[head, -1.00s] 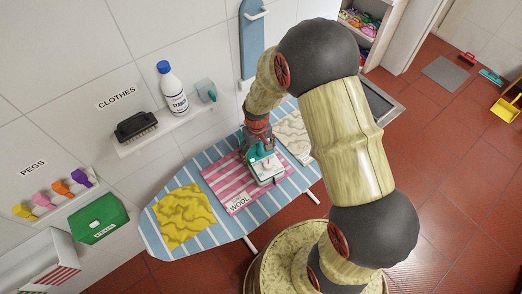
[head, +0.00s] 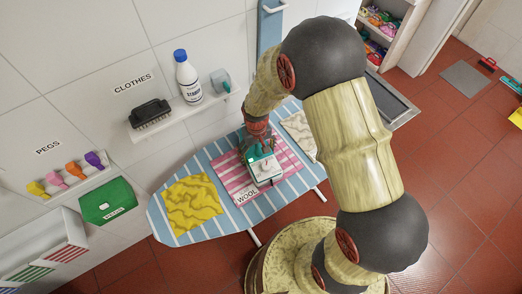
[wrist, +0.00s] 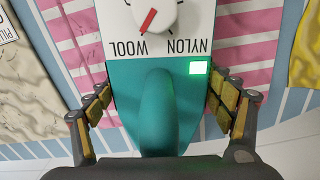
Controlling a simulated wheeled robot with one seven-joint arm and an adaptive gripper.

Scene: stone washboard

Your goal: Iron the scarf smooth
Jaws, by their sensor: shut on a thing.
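A pink-and-white striped cloth (head: 234,182) with a WOOL label (head: 247,197) lies on the blue striped ironing board (head: 162,222); I take it for the scarf. No folds show in its visible part. A white and teal iron (head: 266,170) is over the cloth; I cannot tell if its sole touches. My gripper (wrist: 158,108) is shut on the iron's teal handle, one finger on each side. In the wrist view the iron's dial (wrist: 155,14) has a red pointer towards WOOL, and a green light (wrist: 198,68) glows. The iron hides part of the cloth.
A wrinkled yellow cloth (head: 192,203) lies on the board's left end and a wrinkled beige cloth (head: 298,130) on its right.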

